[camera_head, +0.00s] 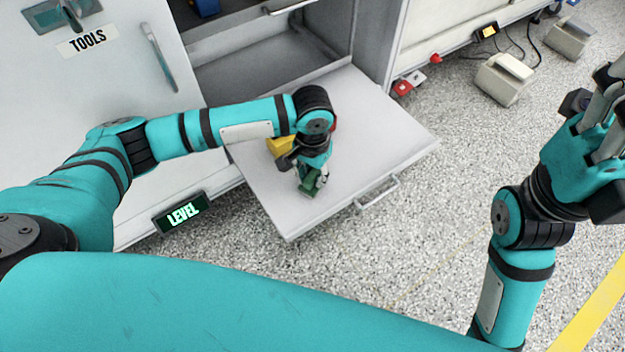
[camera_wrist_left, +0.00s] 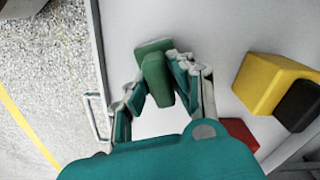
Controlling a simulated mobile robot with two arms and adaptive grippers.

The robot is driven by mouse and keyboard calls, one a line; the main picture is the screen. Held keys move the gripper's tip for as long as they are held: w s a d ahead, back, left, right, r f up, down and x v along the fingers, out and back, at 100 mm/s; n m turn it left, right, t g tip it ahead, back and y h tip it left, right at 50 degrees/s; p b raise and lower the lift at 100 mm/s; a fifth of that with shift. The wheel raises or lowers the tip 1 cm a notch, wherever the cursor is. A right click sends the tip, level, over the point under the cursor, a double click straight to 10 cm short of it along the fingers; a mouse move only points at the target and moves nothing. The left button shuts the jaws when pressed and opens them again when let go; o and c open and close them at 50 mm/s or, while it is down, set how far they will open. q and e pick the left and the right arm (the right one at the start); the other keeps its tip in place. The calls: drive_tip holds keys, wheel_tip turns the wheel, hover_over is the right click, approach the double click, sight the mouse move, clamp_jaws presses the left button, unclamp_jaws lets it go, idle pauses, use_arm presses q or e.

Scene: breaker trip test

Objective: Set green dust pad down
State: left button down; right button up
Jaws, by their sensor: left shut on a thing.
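The green dust pad (camera_head: 308,187) is held in my left gripper (camera_head: 318,180) over the pale grey fold-down shelf (camera_head: 385,130). In the left wrist view, the green pad (camera_wrist_left: 155,72) sits between the fingers of my left gripper (camera_wrist_left: 158,88), tilted slightly, with its lower part between them. I cannot tell whether the pad touches the shelf. My right gripper (camera_head: 605,125) is at the right edge of the head view, away from the shelf; its fingers are partly cut off and their opening is unclear.
A yellow and black block (camera_wrist_left: 272,82) lies on the shelf beside the left gripper, with a red object (camera_wrist_left: 240,133) near it. The shelf has a front handle (camera_head: 377,193). Bare shelf lies right of my left gripper.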

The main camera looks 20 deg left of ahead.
use_arm(q)
drive_tip(key=shift+f, duration=0.2)
drive_tip(key=c, duration=1.1)
unclamp_jaws()
drive_tip(key=shift+f, duration=0.1)
drive_tip(key=shift+c, duration=0.2)
